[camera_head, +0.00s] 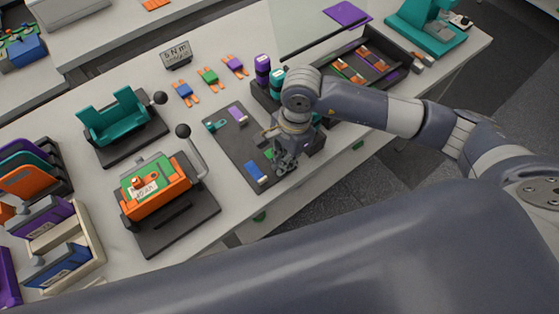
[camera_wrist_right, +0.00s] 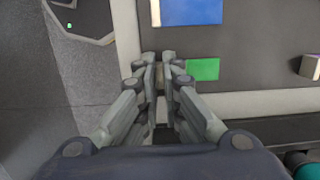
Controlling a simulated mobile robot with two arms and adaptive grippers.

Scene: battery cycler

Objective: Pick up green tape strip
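The green tape strip (camera_wrist_right: 202,69) lies on the dark mat (camera_wrist_right: 250,45), beside the fingertips of my right gripper (camera_wrist_right: 160,68). Its pale end is partly hidden by a finger. In the head view, a small part of the green strip (camera_head: 268,153) shows beside my right gripper (camera_head: 285,166), which is low over the mat's right edge. The two fingers are close together with a narrow gap. I cannot tell whether the strip's pale end is between them. My left gripper is not in view.
A blue strip (camera_head: 256,173) lies on the same mat, near the gripper, with a purple strip (camera_head: 237,113) and a teal piece (camera_head: 215,125) farther back. An orange press (camera_head: 155,190) stands to the left. Dark trays (camera_head: 380,65) stand behind my right arm.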

